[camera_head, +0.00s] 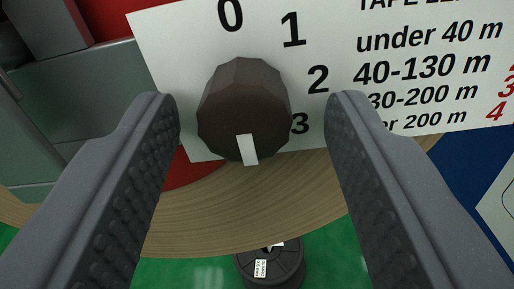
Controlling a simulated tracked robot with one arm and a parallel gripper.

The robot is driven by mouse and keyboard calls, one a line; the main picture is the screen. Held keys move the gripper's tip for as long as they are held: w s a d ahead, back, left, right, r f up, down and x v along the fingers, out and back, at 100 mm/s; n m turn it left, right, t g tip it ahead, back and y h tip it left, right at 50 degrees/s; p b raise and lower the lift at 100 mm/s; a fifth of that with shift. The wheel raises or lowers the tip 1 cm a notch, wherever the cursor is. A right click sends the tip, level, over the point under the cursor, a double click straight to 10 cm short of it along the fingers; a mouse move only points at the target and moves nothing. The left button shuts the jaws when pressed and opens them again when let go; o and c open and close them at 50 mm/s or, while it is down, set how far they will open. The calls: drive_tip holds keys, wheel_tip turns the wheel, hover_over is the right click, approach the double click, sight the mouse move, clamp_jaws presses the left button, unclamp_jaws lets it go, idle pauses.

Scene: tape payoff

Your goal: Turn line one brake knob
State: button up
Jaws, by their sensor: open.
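The brake knob (243,105) is a dark brown faceted knob in front of a white label plate, in the upper middle of the view. Its white pointer mark (247,150) points downward, a little right of straight down, below the printed 3. My gripper (252,110) is open, with one dark grey ridged finger left of the knob and one right of it. The fingers appear apart from the knob, with a gap on each side. The right finger covers part of the plate's text.
The white plate (405,25) carries the numbers 0 to 3 and a tape length table. A wooden-looking round disc (240,215) lies behind and below. A grey-green metal block (75,100) stands at left. A dark round object (270,265) is on the green floor (195,270).

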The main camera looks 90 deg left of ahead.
drive_tip(key=d+p, duration=0.1)
drive_tip(key=d, duration=1.2)
drive_tip(key=shift+s+d, duration=0.4)
drive_tip(key=shift+f, duration=0.1)
